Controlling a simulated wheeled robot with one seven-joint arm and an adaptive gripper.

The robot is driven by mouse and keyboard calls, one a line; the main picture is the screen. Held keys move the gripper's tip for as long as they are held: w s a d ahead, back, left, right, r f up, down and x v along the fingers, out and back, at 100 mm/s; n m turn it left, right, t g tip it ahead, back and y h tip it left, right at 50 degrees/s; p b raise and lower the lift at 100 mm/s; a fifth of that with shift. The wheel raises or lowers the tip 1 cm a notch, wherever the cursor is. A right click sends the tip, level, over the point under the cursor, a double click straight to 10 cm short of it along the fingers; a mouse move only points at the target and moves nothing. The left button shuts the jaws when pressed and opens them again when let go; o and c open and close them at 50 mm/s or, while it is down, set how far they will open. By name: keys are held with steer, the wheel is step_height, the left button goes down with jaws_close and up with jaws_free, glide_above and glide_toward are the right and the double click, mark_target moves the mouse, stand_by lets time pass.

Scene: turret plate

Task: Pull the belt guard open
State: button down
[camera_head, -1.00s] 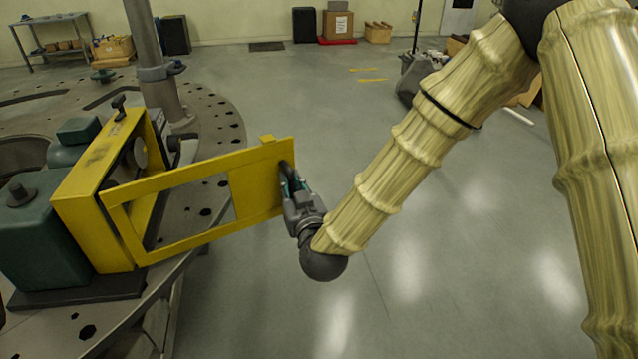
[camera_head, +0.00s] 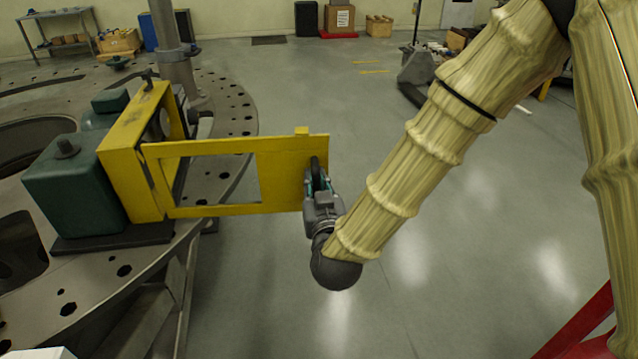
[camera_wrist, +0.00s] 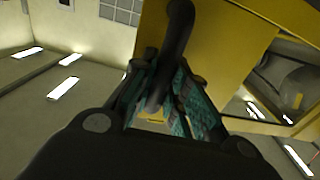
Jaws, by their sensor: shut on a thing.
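The yellow belt guard (camera_head: 280,172) is a flat framed door with an open window, swung out to the right from the yellow housing (camera_head: 130,150). Its left edge meets the housing, and its right end is a solid panel. A dark curved handle (camera_head: 315,172) stands on that panel; it also shows in the wrist view (camera_wrist: 179,40). My gripper (camera_head: 318,186) is at the panel's right end, shut on the handle. In the wrist view the teal finger pads (camera_wrist: 172,105) lie on either side of the handle's lower part.
The housing and a green motor (camera_head: 75,185) sit on a round metal plate (camera_head: 225,130) with several holes. A grey post (camera_head: 170,50) rises behind the housing. A red bar (camera_head: 585,325) is at the lower right. Open grey floor lies right of the guard.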

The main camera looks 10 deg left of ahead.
steer(key=shift+s, duration=0.2)
steer(key=c, duration=1.4)
jaws_free()
steer(key=shift+a, duration=0.1)
steer(key=shift+d, duration=0.2)
steer(key=v, duration=1.1)
steer(key=shift+s+d, duration=0.15)
steer(key=shift+s, duration=0.2)
steer(key=shift+f, duration=0.1)
